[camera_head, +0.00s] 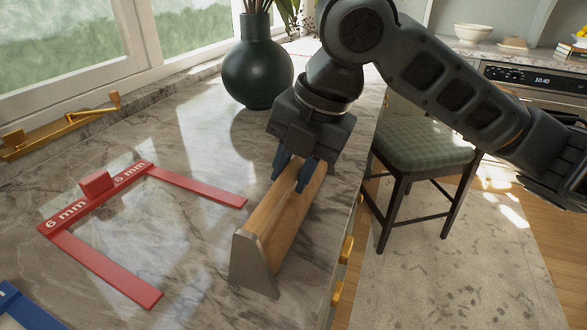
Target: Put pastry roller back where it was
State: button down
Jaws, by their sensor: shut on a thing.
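The pastry roller (285,221) has a long wooden body and a grey metal end piece facing me. It is at the right side of the marble countertop (205,273), close to the counter's edge. My gripper (294,176) points down over the roller's far part, and its dark fingers are shut on the wood. The roller's far end is partly hidden by my gripper. I cannot tell whether the roller touches the counter or hangs just above it.
A red U-shaped frame marked 6 mm (110,281) lies left of the roller. A blue piece (25,308) shows at the bottom left corner. A dark green vase (257,73) stands behind. A stool (424,142) is right of the counter edge.

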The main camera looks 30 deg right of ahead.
jog(key=shift+f, duration=0.4)
jog(key=c, duration=0.9)
grip_release()
jog(key=shift+o, duration=0.2)
jog(key=shift+r, duration=0.1)
jog(key=shift+r+p, duration=0.4)
jog(key=shift+r, duration=0.1)
jog(key=v, duration=1.2)
jog(key=shift+p, duration=0.3)
jog(key=shift+w+a, duration=0.1)
